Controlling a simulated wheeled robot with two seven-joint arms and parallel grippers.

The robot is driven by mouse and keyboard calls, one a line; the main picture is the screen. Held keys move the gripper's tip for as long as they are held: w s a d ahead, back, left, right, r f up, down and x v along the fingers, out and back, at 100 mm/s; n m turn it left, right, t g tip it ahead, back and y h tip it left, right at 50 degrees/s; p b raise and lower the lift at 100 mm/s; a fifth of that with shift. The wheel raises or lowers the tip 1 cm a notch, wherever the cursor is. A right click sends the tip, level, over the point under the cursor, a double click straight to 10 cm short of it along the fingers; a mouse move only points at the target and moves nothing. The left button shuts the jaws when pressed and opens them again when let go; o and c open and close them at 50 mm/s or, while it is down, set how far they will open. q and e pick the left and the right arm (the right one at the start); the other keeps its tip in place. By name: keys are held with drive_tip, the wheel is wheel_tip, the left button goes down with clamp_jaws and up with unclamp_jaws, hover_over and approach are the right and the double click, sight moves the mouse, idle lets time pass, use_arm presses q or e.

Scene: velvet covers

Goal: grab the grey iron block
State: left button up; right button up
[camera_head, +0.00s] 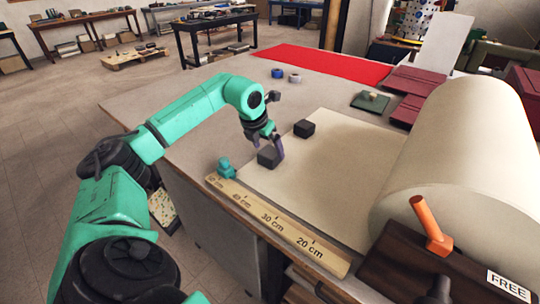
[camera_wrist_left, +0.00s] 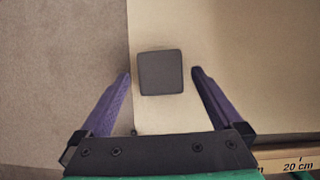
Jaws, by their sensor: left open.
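A dark grey block (camera_head: 268,157) sits on the cream sheet (camera_head: 335,170) on the table, near the sheet's left edge. My left gripper (camera_head: 277,147) is pointed down at this block and is open. In the left wrist view the block (camera_wrist_left: 160,72) shows its square top midway between the two purple fingertips, with a gap on each side. A second, darker block (camera_head: 304,129) lies on the sheet farther back and to the right. My right gripper is not seen.
A wooden ruler (camera_head: 275,222) runs along the table's front edge, with a small teal object (camera_head: 226,168) by its left end. A large cream roll (camera_head: 465,160) and an orange-handled tool (camera_head: 430,225) stand at the right.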

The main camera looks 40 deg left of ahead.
sight(270, 151)
use_arm(q)
drive_tip(key=x, duration=0.3)
drive_tip(key=shift+f, duration=0.2)
clamp_jaws()
drive_tip(key=shift+r, duration=0.15)
drive_tip(key=shift+r, duration=0.1)
